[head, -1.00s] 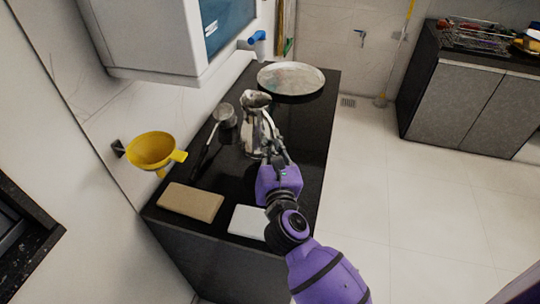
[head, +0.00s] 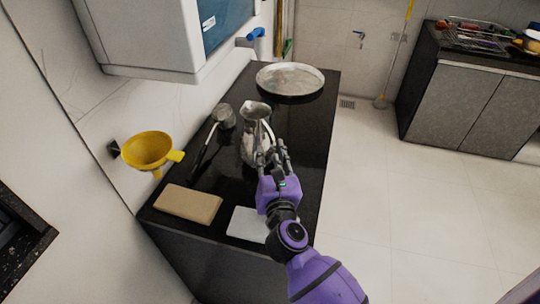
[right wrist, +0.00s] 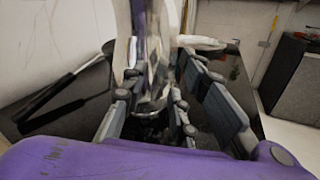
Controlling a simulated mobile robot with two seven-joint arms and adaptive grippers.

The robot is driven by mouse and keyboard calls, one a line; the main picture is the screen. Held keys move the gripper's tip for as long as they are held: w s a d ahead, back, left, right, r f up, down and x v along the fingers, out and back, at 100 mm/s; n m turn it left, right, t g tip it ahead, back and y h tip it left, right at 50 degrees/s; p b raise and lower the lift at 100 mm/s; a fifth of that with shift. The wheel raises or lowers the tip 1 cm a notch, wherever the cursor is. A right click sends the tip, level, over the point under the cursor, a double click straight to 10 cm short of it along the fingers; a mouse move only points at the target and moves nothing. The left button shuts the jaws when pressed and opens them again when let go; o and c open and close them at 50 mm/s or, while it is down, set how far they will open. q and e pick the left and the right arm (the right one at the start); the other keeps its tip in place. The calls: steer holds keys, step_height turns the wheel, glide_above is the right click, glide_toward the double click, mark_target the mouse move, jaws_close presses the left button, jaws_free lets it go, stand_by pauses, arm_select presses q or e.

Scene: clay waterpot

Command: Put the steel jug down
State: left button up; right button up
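The steel jug (head: 254,120) stands upright on the black counter (head: 307,145), its open mouth up and its curved handle on the right side. Its lower part is partly hidden by my right gripper (head: 272,157). In the right wrist view the jug (right wrist: 154,75) shows blurred and close, between the spread fingers of my right gripper (right wrist: 168,112). These fingers look open, beside the jug's near side; I cannot tell whether any finger touches it. My left gripper is not in view.
A steel ladle (head: 223,116) with a dark handle lies left of the jug, and a round metal tray (head: 290,79) lies behind it. A tan block (head: 188,203) and a white block (head: 246,224) lie in front. A yellow funnel (head: 148,149) is by the wall.

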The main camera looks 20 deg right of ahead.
steer(key=shift+r, duration=0.1)
steer(key=shift+s, duration=0.25)
steer(key=s, duration=0.3)
steer(key=s+a+b, duration=0.1)
steer(key=s, duration=0.3)
steer(key=s+a, duration=0.1)
steer(key=s, duration=0.2)
steer(key=shift+s, duration=0.25)
steer(key=shift+s+a+b, duration=0.1)
steer(key=shift+s+b, duration=0.2)
steer(key=shift+s, duration=0.15)
steer(key=shift+r, duration=0.1)
